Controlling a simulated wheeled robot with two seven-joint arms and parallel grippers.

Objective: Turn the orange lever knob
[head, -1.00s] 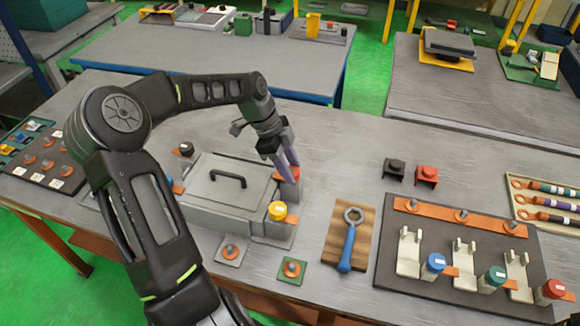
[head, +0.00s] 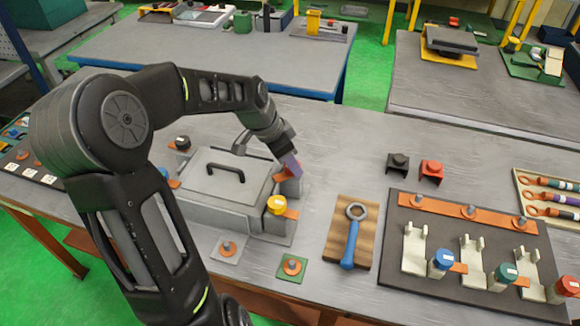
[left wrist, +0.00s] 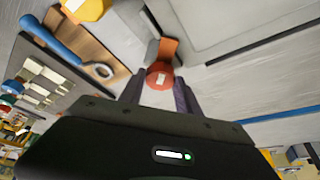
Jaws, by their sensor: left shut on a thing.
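A grey box (head: 215,208) with a black handle (head: 227,172) stands on the table. A red knob with a white label (left wrist: 160,76) sits on an orange lever (left wrist: 168,49) at the box's right-hand corner. My left gripper (head: 293,168) reaches down there from the left, tilted. In the left wrist view, the purple fingertips (left wrist: 159,90) are on both sides of the red knob, shut on it. In the head view the fingers hide much of this knob. A yellow knob (head: 277,205) and a black knob (head: 183,143) sit on other corner levers. My right gripper is out of view.
A blue wrench (head: 350,240) lies on a wooden board (head: 366,232) to the right. Beyond it is a dark plate (head: 400,280) with cream holders and coloured knobs. Black (head: 398,163) and red (head: 432,172) blocks stand behind. The table between box and blocks is clear.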

